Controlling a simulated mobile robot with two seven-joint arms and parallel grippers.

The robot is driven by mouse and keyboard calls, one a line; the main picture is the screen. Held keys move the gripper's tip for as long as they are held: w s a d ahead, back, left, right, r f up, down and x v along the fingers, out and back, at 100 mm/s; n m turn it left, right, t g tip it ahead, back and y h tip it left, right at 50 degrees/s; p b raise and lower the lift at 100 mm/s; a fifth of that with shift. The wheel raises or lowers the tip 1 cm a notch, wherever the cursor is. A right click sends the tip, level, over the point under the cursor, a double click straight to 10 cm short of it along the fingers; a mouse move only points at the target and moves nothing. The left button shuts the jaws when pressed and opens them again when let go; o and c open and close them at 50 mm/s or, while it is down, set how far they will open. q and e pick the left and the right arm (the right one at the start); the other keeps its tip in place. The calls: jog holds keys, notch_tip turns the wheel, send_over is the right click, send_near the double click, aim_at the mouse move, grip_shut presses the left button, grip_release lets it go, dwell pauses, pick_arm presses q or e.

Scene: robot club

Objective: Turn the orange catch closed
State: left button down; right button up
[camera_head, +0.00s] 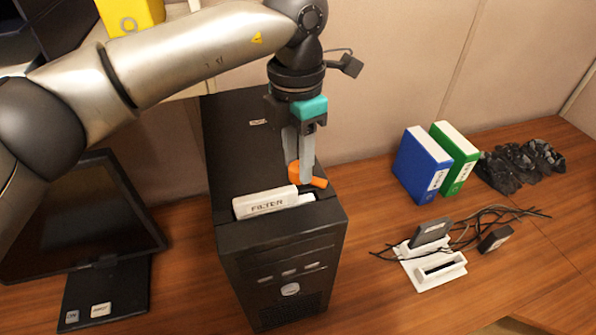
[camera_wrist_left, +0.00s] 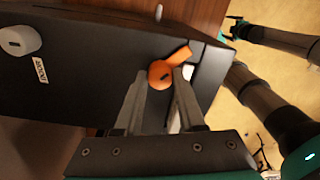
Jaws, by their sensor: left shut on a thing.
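The orange catch (camera_head: 308,177) sits on top of the black computer tower (camera_head: 235,150), just behind the slot at its front. My left gripper (camera_head: 300,173) comes down from above and is shut on the catch. In the left wrist view the catch's round hub (camera_wrist_left: 160,74) lies between the two fingertips, and its lever (camera_wrist_left: 180,55) points up and right. In the head view the lever points right. A white block marked FILTER (camera_head: 266,203) sits in the slot in front of the catch. In the left wrist view, what looks like my right gripper (camera_wrist_left: 234,27) is small, away from the tower.
A monitor (camera_head: 85,215) stands left of the tower. Blue (camera_head: 422,165) and green (camera_head: 455,158) binders stand to the right, with a white dock (camera_head: 435,268), cables and a dark crumpled heap (camera_head: 520,162). The desk between tower and dock is clear.

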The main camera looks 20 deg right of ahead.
pick_arm(q)
jog(key=m+b, duration=0.2)
jog(key=m, duration=0.2)
jog(key=shift+m+b, duration=0.35)
jog(key=shift+m, duration=0.05)
jog(key=shift+m+b, duration=0.4)
jog(key=shift+m, duration=0.8)
jog(key=shift+m+b, duration=0.3)
jog(key=shift+m, duration=1.1)
jog(key=shift+r, duration=0.1)
jog(key=c, duration=0.5)
grip_release()
